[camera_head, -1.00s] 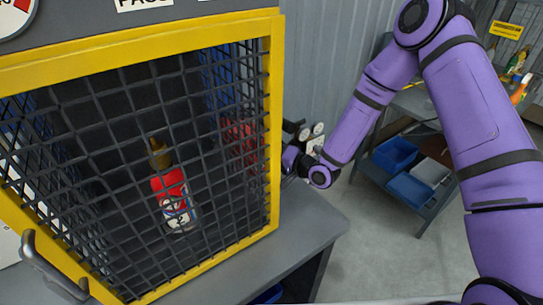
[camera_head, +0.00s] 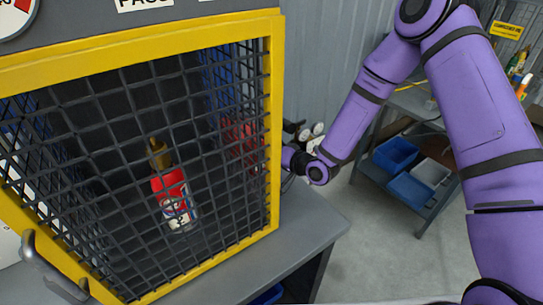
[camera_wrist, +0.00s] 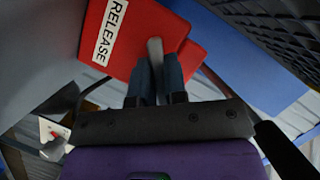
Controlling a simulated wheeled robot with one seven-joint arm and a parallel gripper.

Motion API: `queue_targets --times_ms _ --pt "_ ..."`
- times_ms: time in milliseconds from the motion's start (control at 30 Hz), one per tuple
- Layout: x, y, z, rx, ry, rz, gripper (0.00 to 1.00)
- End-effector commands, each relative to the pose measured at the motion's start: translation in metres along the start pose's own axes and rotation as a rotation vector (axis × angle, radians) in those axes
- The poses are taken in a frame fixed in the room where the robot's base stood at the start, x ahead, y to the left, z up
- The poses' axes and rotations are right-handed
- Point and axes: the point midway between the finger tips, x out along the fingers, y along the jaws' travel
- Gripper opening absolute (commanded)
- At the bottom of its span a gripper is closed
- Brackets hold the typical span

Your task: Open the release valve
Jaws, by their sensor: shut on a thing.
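The release valve shows in the wrist view as a red box (camera_wrist: 130,30) with a white label reading RELEASE. A pale grey lever (camera_wrist: 155,48) stands out from its face, between my fingers. My gripper (camera_wrist: 158,72) is shut on this lever, and the fingers hide its lower part. In the head view my arm reaches to the right side of the yellow-framed cage (camera_head: 275,130). There my gripper and the lever are hidden, and a blurred red shape (camera_head: 240,140) shows through the mesh.
A red bottle (camera_head: 172,195) with a brown top stands inside the mesh cage. A grey handle (camera_head: 50,268) is at its lower left. The grey bench (camera_head: 310,225) is bare right of the cage. A cart with blue bins (camera_head: 396,155) stands further right.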

Motion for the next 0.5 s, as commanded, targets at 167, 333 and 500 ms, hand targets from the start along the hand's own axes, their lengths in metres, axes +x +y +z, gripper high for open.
queue_targets --times_ms 167,333,500 --pt "-0.0004 0.0008 0.0001 0.001 0.0 0.002 0.29" --pt "-0.0003 0.0005 0.0 0.001 0.0 0.001 0.38" --pt "-0.0013 0.0004 -0.0001 0.001 0.0 0.0 0.38"
